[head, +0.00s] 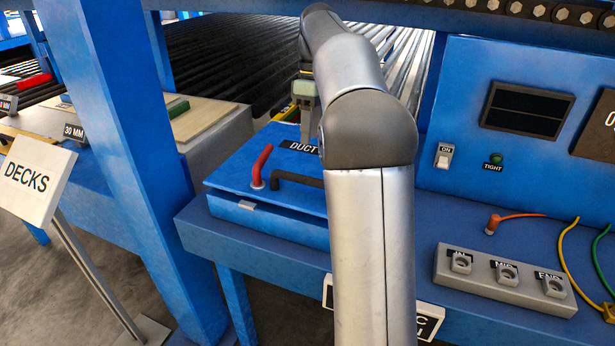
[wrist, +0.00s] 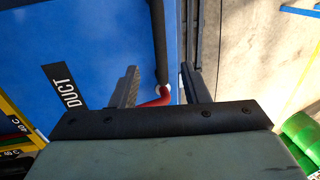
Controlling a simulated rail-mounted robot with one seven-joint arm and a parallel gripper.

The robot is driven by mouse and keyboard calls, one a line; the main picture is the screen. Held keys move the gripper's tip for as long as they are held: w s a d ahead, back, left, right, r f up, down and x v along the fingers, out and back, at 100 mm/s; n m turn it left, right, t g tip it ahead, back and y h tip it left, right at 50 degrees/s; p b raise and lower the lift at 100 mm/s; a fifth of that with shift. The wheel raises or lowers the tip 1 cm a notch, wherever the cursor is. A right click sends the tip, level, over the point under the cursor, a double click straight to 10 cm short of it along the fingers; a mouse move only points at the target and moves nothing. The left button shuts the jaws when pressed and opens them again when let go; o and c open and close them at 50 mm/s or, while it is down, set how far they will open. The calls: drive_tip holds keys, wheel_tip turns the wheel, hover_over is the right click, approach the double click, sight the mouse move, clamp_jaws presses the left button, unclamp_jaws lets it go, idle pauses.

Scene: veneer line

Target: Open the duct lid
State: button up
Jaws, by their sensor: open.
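The duct lid (head: 232,178) is a blue panel lying closed-looking and flat on a blue box on the bench. It carries a "DUCT" label, a red lever (head: 263,162) standing up at its near left, and a black bar handle (head: 296,180) beside the lever. My gripper (head: 307,135) is over the lid's far part, partly hidden by my arm. In the wrist view my gripper (wrist: 159,72) is open and empty, pointing down at the lid (wrist: 90,40). The red lever (wrist: 157,98) and black bar (wrist: 158,40) show between its fingers; whether they touch cannot be told.
A control panel (head: 470,150) stands at right. A grey socket block (head: 505,279) and cables lie on the bench at right.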

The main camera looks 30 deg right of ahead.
drive_tip(key=f, duration=0.3)
drive_tip(key=s+a+f, duration=0.1)
drive_tip(key=f, duration=0.2)
drive_tip(key=f+b, duration=0.1)
drive_tip(key=f, duration=0.3)
drive_tip(key=shift+s+a, duration=0.15)
drive_tip(key=shift+a, duration=0.15)
clamp_jaws()
